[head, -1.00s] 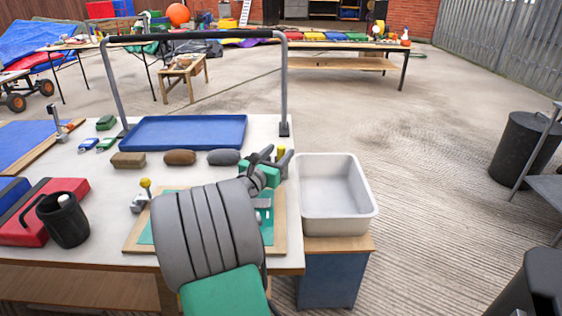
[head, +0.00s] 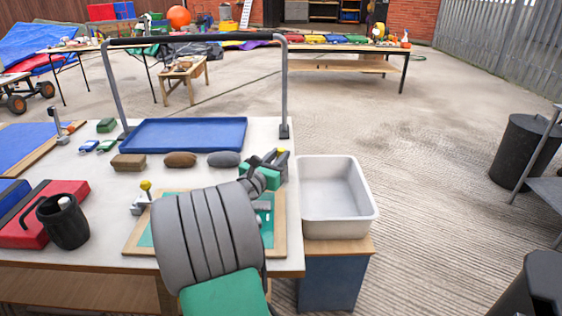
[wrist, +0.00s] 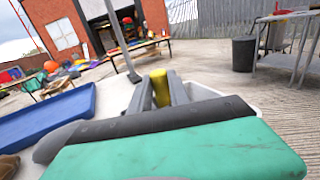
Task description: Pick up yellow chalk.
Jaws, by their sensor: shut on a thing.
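The yellow chalk (wrist: 160,88) is between the two grey fingers of my gripper (wrist: 160,94) in the wrist view. In the head view the chalk (head: 281,151) shows as a small yellow end at the fingertips of my gripper (head: 276,155), near the right edge of the white table (head: 92,176). The gripper is shut on the chalk. My wrist and arm hide the lower part of the chalk in the head view, and I cannot tell whether it touches the table.
A whitish bin (head: 338,200) stands right of the table. A grey metal frame (head: 285,90) rises close beyond the gripper. A black mug (head: 66,222) stands left.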

